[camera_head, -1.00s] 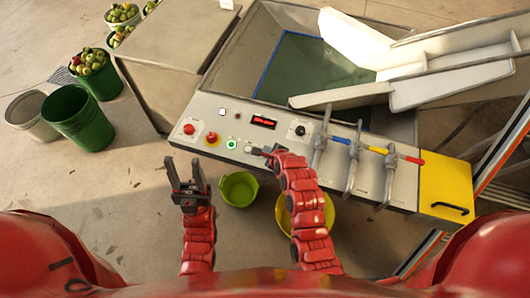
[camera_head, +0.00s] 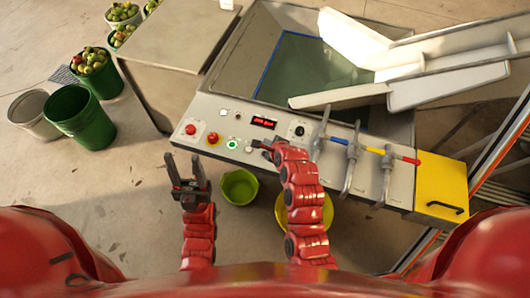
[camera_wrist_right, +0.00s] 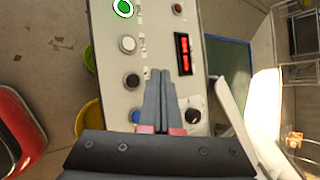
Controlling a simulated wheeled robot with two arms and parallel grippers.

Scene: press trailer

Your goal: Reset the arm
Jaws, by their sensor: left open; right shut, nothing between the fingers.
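My right gripper (camera_head: 259,144) is shut and empty, over the white control panel (camera_head: 225,115) near its lower edge. In the right wrist view its closed fingers (camera_wrist_right: 160,74) point across the panel between a black button (camera_wrist_right: 132,80) and the red display (camera_wrist_right: 184,54); I cannot tell whether they touch the panel. My left gripper (camera_head: 187,162) is open and empty, in front of the panel's left end above the floor. The right arm hides part of the panel's lower edge.
Three levers with blue, yellow and red handles (camera_head: 405,158) stand right of the right gripper. A green bowl (camera_head: 239,187) and a yellow bowl (camera_head: 328,212) are below the panel. Buckets (camera_head: 80,117) stand at left. Floor left of the left arm is clear.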

